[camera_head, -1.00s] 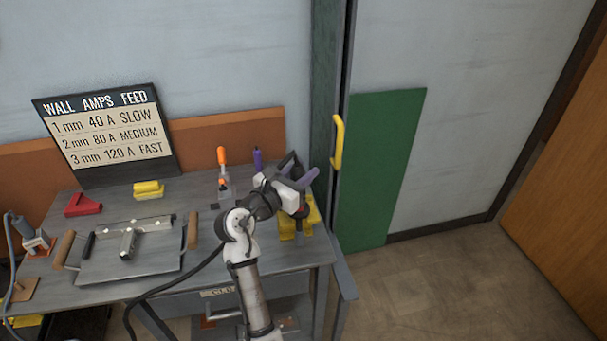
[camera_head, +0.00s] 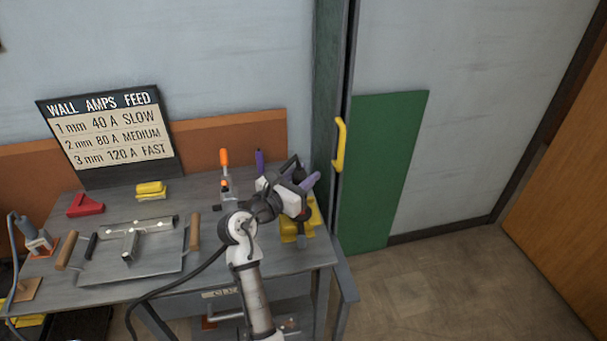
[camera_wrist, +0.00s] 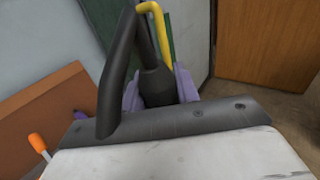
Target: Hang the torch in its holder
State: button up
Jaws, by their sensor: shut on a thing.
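The torch (camera_wrist: 155,80) is black, with a thick rounded body and a bent bar beside it in the wrist view. My gripper (camera_head: 310,181) has purple fingers and is shut on it; the fingers (camera_wrist: 160,92) show on both sides of the torch in the wrist view. In the head view my gripper is at the bench's right end, above a yellow stand (camera_head: 289,231) that looks like the holder. A dark part of the torch shows low in front of the stand. My gripper hides much of both, so I cannot tell whether they touch.
A steel tray (camera_head: 160,262) with wooden handles lies mid-bench. An orange-handled tool (camera_head: 224,158) and a purple-topped item (camera_head: 259,160) stand behind my gripper. A green post with a yellow handle (camera_head: 340,145) rises close to the right. A dark cable (camera_head: 170,284) crosses the bench front.

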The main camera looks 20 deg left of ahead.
jog(key=o, duration=1.1)
jog(key=shift+f, duration=0.1)
jog(key=shift+f, duration=0.1)
